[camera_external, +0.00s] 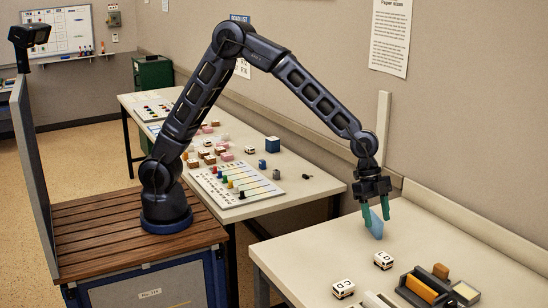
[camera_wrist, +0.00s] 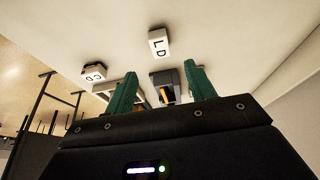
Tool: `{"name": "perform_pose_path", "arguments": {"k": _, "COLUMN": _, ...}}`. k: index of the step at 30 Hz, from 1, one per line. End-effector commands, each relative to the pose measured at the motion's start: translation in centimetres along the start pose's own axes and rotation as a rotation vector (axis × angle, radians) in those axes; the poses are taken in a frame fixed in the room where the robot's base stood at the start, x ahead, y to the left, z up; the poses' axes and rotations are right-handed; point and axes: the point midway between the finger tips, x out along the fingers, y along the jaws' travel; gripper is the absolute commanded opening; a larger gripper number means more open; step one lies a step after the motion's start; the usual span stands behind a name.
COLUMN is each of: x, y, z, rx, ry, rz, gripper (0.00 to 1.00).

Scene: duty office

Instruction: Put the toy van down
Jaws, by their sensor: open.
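My gripper (camera_external: 376,212) is pointed down over the near table (camera_external: 320,250), with its two green fingers apart. A light-blue upright piece (camera_external: 377,228) is at the fingertips, at or just above the tabletop; I cannot tell whether it touches the fingers or whether it is the toy van. In the wrist view the green fingers (camera_wrist: 157,92) are spread, and the blue piece does not show there.
A dark organiser (camera_external: 424,290) with an orange block (camera_external: 441,270) is at the front right. The wall is close behind. The table's left part is clear.

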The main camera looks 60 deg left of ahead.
Motion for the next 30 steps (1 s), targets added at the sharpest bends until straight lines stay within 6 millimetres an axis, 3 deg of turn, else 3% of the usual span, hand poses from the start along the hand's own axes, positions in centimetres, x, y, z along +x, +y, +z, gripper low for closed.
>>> {"name": "perform_pose_path", "arguments": {"k": 5, "x": -4.3, "y": -1.4, "z": 2.7, "rx": -0.066, "ry": -0.011, "rz": -0.042, "gripper": 0.55}}
{"name": "perform_pose_path", "arguments": {"k": 15, "x": -17.1, "y": -3.2, "z": 13.3, "rx": -0.317, "ry": -0.050, "rz": -0.172, "gripper": 0.55}}
{"name": "perform_pose_path", "arguments": {"k": 23, "x": -25.5, "y": -1.7, "z": 22.0, "rx": -0.528, "ry": -0.068, "rz": -0.270, "gripper": 0.55}}
{"name": "perform_pose_path", "arguments": {"k": 30, "x": -31.8, "y": 1.6, "z": 29.7, "rx": -0.733, "ry": -0.071, "rz": -0.356, "gripper": 0.55}}
